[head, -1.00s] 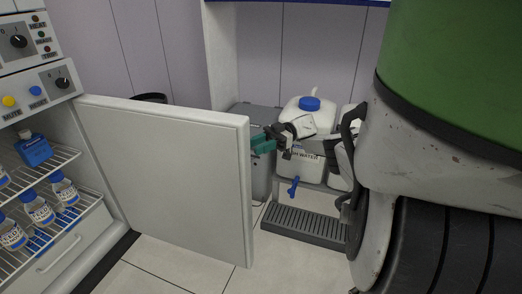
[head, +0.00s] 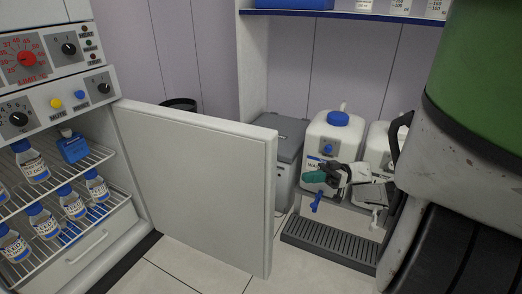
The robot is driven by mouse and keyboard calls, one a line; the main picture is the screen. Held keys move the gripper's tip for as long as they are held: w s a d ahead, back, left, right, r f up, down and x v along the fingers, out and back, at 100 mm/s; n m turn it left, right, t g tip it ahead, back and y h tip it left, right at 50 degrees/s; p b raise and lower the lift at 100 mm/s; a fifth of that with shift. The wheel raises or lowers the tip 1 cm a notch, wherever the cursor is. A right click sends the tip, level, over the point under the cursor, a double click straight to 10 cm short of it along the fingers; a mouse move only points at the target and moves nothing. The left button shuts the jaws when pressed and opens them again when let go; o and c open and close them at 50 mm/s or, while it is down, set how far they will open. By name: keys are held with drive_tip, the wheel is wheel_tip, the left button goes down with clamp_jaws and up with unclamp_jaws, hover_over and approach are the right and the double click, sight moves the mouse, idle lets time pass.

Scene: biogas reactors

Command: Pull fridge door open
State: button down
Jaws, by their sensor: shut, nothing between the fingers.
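The fridge door (head: 198,185) is a thick white panel, hinged on its left side and standing wide open out from the fridge (head: 75,247). The fridge inside shows, with wire shelves and a drawer. My gripper (head: 312,177) has green fingertips and is shut and empty. It is to the right of the door's free edge, apart from it, in front of the white water container (head: 334,138). The door's handle is not visible from this side.
Bottles (head: 72,203) stand on the fridge shelves. A grey box (head: 284,150) is behind the door. A grey slotted tray (head: 330,244) lies at the right under the containers. Light tiled floor (head: 200,275) is clear in front of the door.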

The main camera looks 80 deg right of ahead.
drive_tip(key=s+a+f+m+t+h+p, duration=0.2)
drive_tip(key=s+a+m+t+h+p, duration=0.15)
drive_tip(key=a+m+h, duration=0.2)
drive_tip(key=s+a+f+m+t+h+p, duration=0.2)
drive_tip(key=s+a+m+t+h, duration=0.2)
drive_tip(key=a+m, duration=0.2)
drive_tip(key=w+a+m+g+h+p, duration=0.3)
drive_tip(key=a+m+g+h+p, duration=0.6)
drive_tip(key=m+h, duration=1.45)
drive_tip(key=w+a+r+m+g+p, duration=0.1)
drive_tip(key=w+a+r+m+g, duration=0.2)
drive_tip(key=w+a+m+g, duration=0.35)
drive_tip(key=w+a+r+m+g+p, duration=0.1)
drive_tip(key=w+a+r+m+g, duration=0.2)
drive_tip(key=m+g, duration=0.7)
drive_tip(key=m+g+y+p, duration=0.4)
drive_tip(key=m+y+p, duration=0.1)
drive_tip(key=m, duration=0.5)
approach(262, 152)
drive_tip(key=x, duration=0.6)
drive_tip(key=shift+s+d, duration=0.15)
drive_tip(key=shift+d, duration=0.3)
